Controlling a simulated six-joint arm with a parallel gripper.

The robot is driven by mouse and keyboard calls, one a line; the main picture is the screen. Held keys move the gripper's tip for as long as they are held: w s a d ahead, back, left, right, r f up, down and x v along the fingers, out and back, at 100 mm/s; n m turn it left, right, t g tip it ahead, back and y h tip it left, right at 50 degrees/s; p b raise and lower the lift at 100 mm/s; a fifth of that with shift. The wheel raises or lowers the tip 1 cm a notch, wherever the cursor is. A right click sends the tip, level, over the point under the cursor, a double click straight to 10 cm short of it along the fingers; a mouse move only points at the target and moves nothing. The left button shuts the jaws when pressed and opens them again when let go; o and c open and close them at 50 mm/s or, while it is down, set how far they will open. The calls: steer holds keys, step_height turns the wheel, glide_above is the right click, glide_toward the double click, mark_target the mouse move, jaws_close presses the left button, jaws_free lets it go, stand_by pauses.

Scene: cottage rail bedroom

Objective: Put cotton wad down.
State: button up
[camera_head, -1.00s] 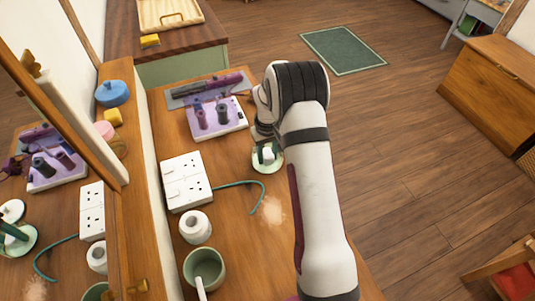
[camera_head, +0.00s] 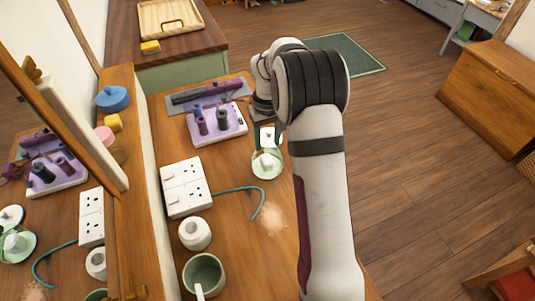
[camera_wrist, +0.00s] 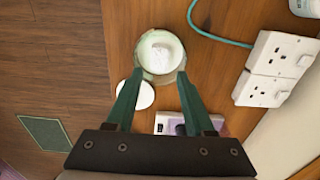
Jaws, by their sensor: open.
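A white cotton wad (camera_head: 266,160) rests in a shallow pale green dish (camera_head: 268,176) on the wooden dresser top. In the wrist view the cotton wad (camera_wrist: 161,52) lies inside the dish (camera_wrist: 149,66), just beyond my fingertips. My gripper (camera_wrist: 160,78) is open, its two dark green fingers apart with nothing held between them. In the head view my gripper (camera_head: 267,138) is at the far side of the dish, clear of the wad, partly hidden by my arm.
A flat white disc (camera_wrist: 143,95) lies beside the dish. A white socket block (camera_head: 185,186), teal cord (camera_head: 243,190), white roll (camera_head: 195,233) and green mug (camera_head: 205,272) stand nearby. A purple-topped stand (camera_head: 217,124) is behind. The mirror (camera_head: 62,210) bounds the left.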

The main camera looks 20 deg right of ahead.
steer(key=s+a+r+m, duration=0.1)
steer(key=s+a+r, duration=0.3)
steer(key=s+r, duration=0.25)
steer(key=s+a+r+m, duration=0.1)
steer(key=s+a+r, duration=0.3)
steer(key=s+r, duration=0.25)
steer(key=s+a+m+y, duration=0.1)
steer(key=s+a, duration=0.1)
steer(key=s, duration=0.7)
steer(key=s+a+f+m, duration=0.1)
steer(key=s+a+m, duration=0.1)
steer(key=s, duration=0.8)
steer(key=shift+s+a+f+m+y, duration=0.3)
steer(key=shift+a+y, duration=0.1)
steer(key=shift+a, duration=0.35)
steer(key=shift+c, duration=0.2)
